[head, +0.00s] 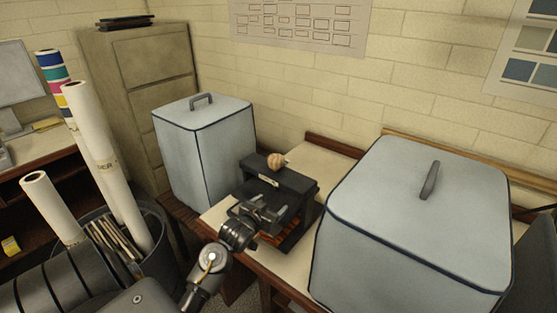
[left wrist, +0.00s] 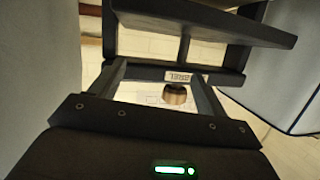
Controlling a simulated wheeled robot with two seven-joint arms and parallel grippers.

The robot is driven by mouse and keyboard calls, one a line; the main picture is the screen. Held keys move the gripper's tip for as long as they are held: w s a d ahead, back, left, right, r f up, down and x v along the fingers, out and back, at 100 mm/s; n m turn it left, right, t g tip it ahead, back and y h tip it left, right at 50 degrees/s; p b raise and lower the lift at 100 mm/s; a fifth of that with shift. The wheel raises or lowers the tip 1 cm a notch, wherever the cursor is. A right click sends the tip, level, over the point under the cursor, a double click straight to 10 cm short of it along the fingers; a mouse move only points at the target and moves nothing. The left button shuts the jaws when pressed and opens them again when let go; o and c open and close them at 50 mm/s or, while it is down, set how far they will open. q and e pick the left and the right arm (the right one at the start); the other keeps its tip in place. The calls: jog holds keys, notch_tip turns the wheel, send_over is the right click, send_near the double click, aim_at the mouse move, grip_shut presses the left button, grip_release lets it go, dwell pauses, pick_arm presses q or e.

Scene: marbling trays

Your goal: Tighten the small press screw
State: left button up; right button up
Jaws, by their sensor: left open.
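The small press (head: 291,184) is a black frame on the table between two pale blue boxes. Its screw has a round wooden knob (head: 278,160) on top. My left gripper (head: 268,208) is open in front of the press, lower in the picture than the knob. In the left wrist view the knob (left wrist: 175,96) shows between the two open fingers (left wrist: 156,70), nearer the right one. The press frame (left wrist: 180,42) with a small label is behind it. I see no contact with the knob. The screw's thread is hidden. My right gripper is out of view.
A tall pale blue box (head: 205,160) stands left of the press and a large lidded one (head: 410,225) close on its right. A bin (head: 135,250) of paper rolls stands at the lower left. Some bare table (head: 320,165) shows behind the press.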

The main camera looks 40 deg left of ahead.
aim_at(278, 159)
pick_arm(q)
jog(key=w+a+r+t, duration=0.1)
jog(key=a+r, duration=0.1)
jog(key=w+a+r+n+t+y, duration=0.1)
jog(key=a+r, duration=0.1)
jog(key=w+a+r+t, duration=0.1)
jog(key=w+a+r, duration=0.1)
jog(key=r, duration=0.1)
jog(key=shift+w+r, duration=0.2)
jog(key=shift+w, duration=0.35)
jog(key=p+x, duration=0.2)
jog(key=x, duration=0.7)
jog(key=shift+w+a+p, duration=0.2)
jog(key=shift+w+p, duration=0.15)
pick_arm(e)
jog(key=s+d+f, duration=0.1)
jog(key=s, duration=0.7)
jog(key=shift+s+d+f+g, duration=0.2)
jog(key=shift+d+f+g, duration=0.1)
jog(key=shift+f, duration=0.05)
pick_arm(q)
jog(key=c, duration=1)
